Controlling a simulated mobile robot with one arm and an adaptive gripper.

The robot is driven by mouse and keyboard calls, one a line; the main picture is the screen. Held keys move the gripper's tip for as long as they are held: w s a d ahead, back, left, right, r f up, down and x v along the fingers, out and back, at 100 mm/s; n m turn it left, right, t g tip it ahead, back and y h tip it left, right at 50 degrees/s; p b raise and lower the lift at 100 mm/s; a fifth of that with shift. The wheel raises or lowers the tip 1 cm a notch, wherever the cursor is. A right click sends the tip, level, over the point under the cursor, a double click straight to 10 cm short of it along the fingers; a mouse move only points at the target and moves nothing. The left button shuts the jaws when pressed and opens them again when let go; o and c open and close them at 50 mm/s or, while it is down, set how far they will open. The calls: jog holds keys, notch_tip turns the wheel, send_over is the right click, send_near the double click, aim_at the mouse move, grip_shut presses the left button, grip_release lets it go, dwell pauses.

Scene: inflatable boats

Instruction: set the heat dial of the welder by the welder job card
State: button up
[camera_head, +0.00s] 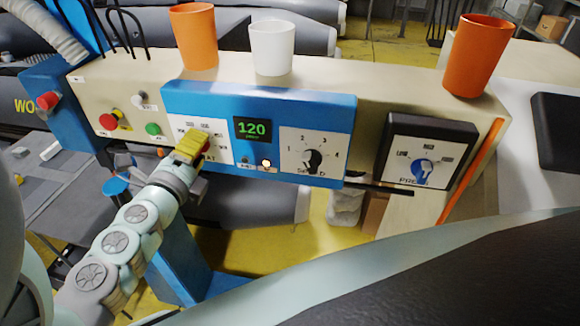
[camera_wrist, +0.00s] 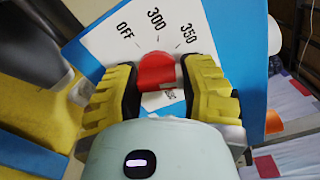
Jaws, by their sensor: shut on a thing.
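The welder's blue panel (camera_head: 258,90) faces me on a beige housing. My gripper (camera_head: 192,146) reaches its left white dial plate, and its yellow fingers cover most of the dial in the head view. In the wrist view the red heat dial (camera_wrist: 156,71) sits between the two yellow fingers of my gripper (camera_wrist: 157,88), which are shut on it. The marks OFF, 300 and 350 fan out above the dial, with 300 nearest its top. I cannot make out a pointer line. I cannot identify the job card in either view.
A green display (camera_head: 252,129) reads 120. A speed dial (camera_head: 313,160) and a pressure dial (camera_head: 424,171) stand to the right. Two orange cups (camera_head: 196,38) (camera_head: 477,55) and a white cup (camera_head: 272,48) stand on top. Red and green buttons (camera_head: 153,129) are left of the panel.

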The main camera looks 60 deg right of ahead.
jog(key=o, duration=1.2)
jog(key=shift+a, duration=0.1)
jog(key=shift+v, duration=5.9)
